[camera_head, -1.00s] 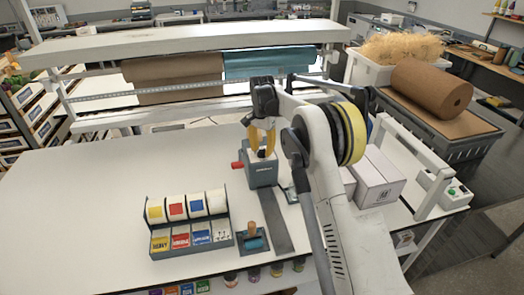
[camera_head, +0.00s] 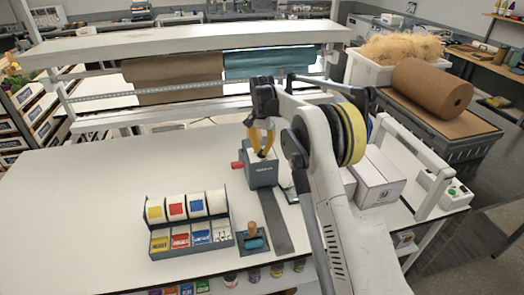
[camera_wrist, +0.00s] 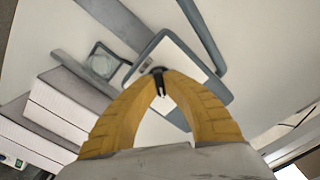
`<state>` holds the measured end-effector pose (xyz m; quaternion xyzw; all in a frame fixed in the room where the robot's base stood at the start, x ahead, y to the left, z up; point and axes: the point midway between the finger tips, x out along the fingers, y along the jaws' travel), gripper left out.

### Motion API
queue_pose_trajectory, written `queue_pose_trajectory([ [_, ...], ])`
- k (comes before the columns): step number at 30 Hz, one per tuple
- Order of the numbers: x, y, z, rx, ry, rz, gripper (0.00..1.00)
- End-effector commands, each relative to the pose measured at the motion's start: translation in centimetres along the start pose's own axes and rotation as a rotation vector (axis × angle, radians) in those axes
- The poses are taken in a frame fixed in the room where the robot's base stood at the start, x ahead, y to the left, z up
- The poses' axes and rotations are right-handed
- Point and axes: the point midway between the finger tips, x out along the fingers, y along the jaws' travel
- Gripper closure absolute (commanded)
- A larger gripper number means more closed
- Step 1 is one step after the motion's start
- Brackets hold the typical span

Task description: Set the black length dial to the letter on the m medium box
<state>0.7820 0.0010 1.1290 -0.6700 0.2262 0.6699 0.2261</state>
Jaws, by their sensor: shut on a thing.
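A grey dispenser (camera_head: 261,174) with a red knob (camera_head: 237,165) stands on the white table. Its pale top face (camera_wrist: 180,62) with a grey rim fills the middle of the wrist view. My gripper (camera_head: 262,152) is over this top, its yellow fingers closed at the tips. In the wrist view my gripper (camera_wrist: 158,76) is shut on the small black dial (camera_wrist: 159,80), mostly hidden between the fingertips. No letters around the dial can be read. White boxes (camera_head: 378,180) stand to the right of the dispenser; one bears a small dark mark too small to read.
A rack of label rolls (camera_head: 188,207) stands front left of the dispenser. A grey strip (camera_head: 272,222) runs toward the front edge. The left of the table is clear.

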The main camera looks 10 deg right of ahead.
Motion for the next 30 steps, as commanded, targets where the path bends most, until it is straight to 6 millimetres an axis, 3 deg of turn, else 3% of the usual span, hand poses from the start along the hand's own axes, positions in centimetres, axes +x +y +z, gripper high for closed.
queue_pose_trajectory([
  [18, 0.08, 0.02, 0.0, -0.487, 0.0, 0.0, 1.0],
  [30, 0.05, 0.01, 0.0, -0.638, 0.0, 0.0, 1.0],
])
